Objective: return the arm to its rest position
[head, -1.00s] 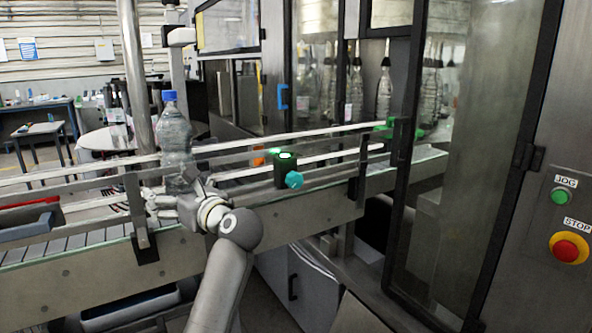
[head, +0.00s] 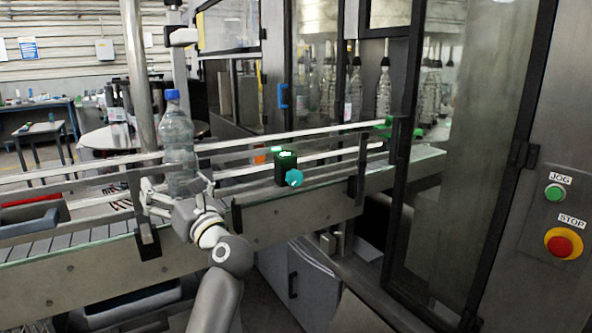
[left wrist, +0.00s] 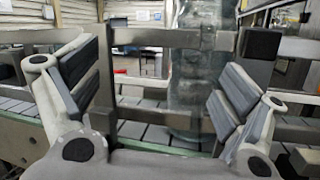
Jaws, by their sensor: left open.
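My left arm comes up from the bottom of the head view, and its gripper (head: 172,196) is at the front rail of the conveyor. The gripper is open, and its spread fingers (left wrist: 160,95) also show in the left wrist view. A clear water bottle (head: 177,143) with a blue cap stands upright on the conveyor, just beyond the gripper. In the left wrist view the bottle (left wrist: 197,75) is behind the metal rail, right of centre between the fingers, and its top is cut off. My right gripper is in neither view.
The guard rails (head: 230,172) run along the conveyor (head: 75,285). A black sensor box (head: 284,169) with a teal knob sits on it. A glass-doored machine (head: 440,150) stands right, with a JOG button (head: 554,192) and a red STOP button (head: 562,244). A grey tray (head: 28,222) is at left.

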